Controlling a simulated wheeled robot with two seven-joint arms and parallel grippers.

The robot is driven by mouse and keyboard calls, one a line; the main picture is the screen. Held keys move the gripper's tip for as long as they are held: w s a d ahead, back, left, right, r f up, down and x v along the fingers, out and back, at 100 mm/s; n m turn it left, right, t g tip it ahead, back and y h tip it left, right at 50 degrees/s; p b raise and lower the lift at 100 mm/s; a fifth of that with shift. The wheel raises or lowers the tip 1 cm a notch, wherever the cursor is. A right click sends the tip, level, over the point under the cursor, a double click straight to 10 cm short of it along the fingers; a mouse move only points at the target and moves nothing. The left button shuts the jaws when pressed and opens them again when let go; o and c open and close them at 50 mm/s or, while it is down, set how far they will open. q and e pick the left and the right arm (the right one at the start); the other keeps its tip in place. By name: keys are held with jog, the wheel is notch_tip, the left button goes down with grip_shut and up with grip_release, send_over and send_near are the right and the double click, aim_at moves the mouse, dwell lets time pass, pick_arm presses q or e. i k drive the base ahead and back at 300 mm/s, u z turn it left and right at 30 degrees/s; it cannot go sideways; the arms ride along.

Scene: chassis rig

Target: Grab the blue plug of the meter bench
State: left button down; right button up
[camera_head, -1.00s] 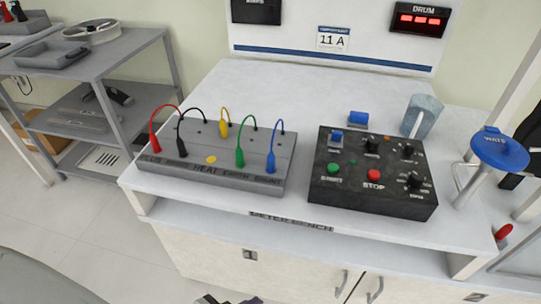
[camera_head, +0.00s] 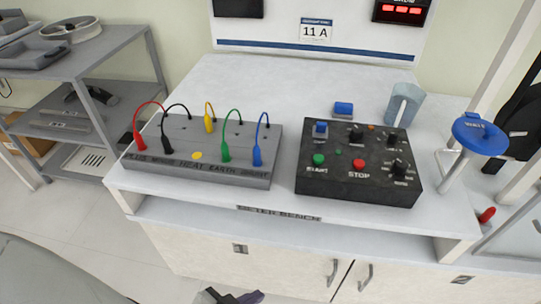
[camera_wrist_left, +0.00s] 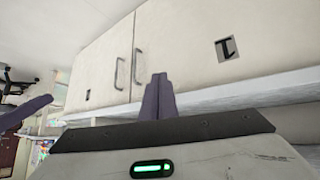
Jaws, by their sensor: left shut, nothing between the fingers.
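The blue plug (camera_head: 257,156) stands upright at the right end of the grey socket block on the meter bench (camera_head: 230,222). A blue lead arcs up from it to the back of the block. My left gripper (camera_head: 232,297) is at the bottom edge of the head view, low in front of the bench cabinet and well apart from the plug. In the left wrist view its purple fingers (camera_wrist_left: 159,95) are together and empty, in front of the cabinet doors. My right gripper is not seen for certain; a purple finger-like part shows at the left of the wrist view.
The block (camera_head: 200,178) also carries red (camera_head: 139,142), black (camera_head: 166,144), yellow (camera_head: 210,124) and green (camera_head: 226,151) plugs. A black control box (camera_head: 345,188) stands right of it. A blue round-topped stand (camera_head: 480,138) is at the right. A grey shelf (camera_head: 100,65) stands left.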

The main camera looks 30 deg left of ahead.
aim_at(256, 152)
jog(key=k, duration=0.3)
jog(key=u, duration=0.7)
